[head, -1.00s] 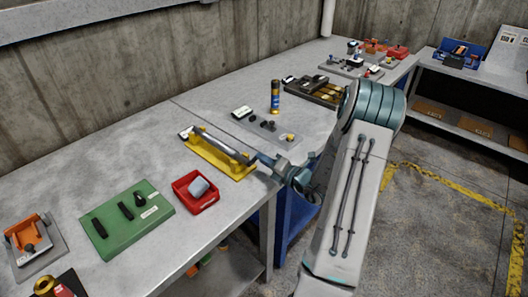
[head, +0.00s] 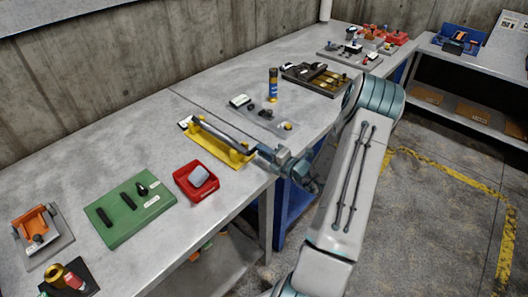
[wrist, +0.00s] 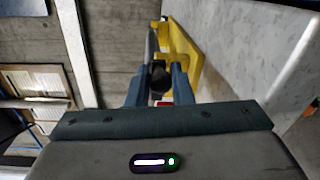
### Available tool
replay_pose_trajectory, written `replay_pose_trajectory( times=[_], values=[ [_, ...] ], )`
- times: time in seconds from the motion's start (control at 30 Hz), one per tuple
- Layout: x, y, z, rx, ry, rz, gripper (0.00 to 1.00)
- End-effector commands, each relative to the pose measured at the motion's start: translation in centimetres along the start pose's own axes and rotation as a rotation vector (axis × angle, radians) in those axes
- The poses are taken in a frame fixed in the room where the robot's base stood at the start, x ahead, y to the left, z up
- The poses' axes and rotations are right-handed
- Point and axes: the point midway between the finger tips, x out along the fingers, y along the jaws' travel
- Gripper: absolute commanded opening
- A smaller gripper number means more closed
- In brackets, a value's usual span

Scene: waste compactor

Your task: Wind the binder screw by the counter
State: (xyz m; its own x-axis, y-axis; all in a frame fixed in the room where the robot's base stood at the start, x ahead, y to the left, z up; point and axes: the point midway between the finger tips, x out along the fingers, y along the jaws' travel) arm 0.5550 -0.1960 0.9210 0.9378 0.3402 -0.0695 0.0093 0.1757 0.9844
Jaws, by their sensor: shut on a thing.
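The binder (head: 225,150) is a yellow frame with a long grey bar along it, lying at the front edge of the counter (head: 110,150). A small dark-and-white piece (head: 185,122) sits at its far left end; its face is too small to read. My gripper (head: 262,156) is at the binder's near right end. In the wrist view my gripper (wrist: 160,88) has its two blue fingers on either side of a dark knob (wrist: 158,77), in line with the grey bar and yellow frame (wrist: 187,50). The fingers are shut on this knob, the end of the screw.
A red tray (head: 184,187) holding a grey block stands left of the binder. A green board (head: 125,222) and an orange device (head: 36,230) lie further left. Open floor is to the right.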

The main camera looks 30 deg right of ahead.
Motion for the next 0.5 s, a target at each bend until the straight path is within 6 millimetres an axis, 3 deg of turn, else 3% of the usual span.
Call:
replay_pose_trajectory(
  times=[0.07,0.1,0.13,0.5],
  values=[
    [-0.21,-0.51,-0.19,0.003,0.002,-0.013,0.00],
    [-0.21,-0.51,-0.19,0.003,0.002,-0.013,0.31],
    [-0.20,-0.49,-0.18,0.003,0.002,-0.012,0.40],
    [-0.48,-0.19,-0.03,0.000,0.000,-0.005,0.41]
  ],
)
